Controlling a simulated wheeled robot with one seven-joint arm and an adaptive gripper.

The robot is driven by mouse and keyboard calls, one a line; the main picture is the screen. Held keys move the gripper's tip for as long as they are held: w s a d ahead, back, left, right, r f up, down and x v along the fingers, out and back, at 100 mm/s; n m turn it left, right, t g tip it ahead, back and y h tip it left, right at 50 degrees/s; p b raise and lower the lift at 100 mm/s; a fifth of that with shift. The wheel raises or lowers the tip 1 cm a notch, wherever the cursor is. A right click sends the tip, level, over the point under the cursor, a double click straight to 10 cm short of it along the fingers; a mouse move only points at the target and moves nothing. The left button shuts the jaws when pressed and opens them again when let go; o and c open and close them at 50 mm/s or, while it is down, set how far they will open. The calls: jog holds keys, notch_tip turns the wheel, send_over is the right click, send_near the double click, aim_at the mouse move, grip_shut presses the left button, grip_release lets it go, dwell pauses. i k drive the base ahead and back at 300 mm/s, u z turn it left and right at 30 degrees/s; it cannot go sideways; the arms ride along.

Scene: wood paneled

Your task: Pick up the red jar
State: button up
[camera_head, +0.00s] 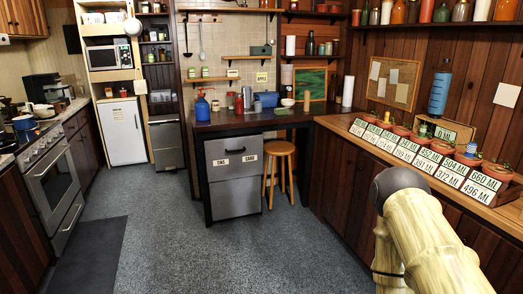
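A small red jar-like container (238,104) stands upright on the dark table (222,126) by the far wall, between a blue bottle (203,106) and a group of small items. It is small in the picture, so I cannot make out its lid or label. Part of my arm shows at the lower right, well apart from the dark table. My gripper is not visible.
Grey floor (210,225) is open before the table. A stool (279,160) stands at the table's right front. A wooden counter (440,184) with potted plants and number signs runs along the right. A stove (52,185) stands left, a dark mat (90,255) beside it.

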aim_at(239, 97)
jog(key=u, duration=0.6)
jog(key=i, duration=1.6)
jog(key=u, duration=0.5)
jog(key=i, duration=1.7)
jog(key=z, duration=0.65)
jog(key=i, duration=1.3)
jog(key=z, duration=0.35)
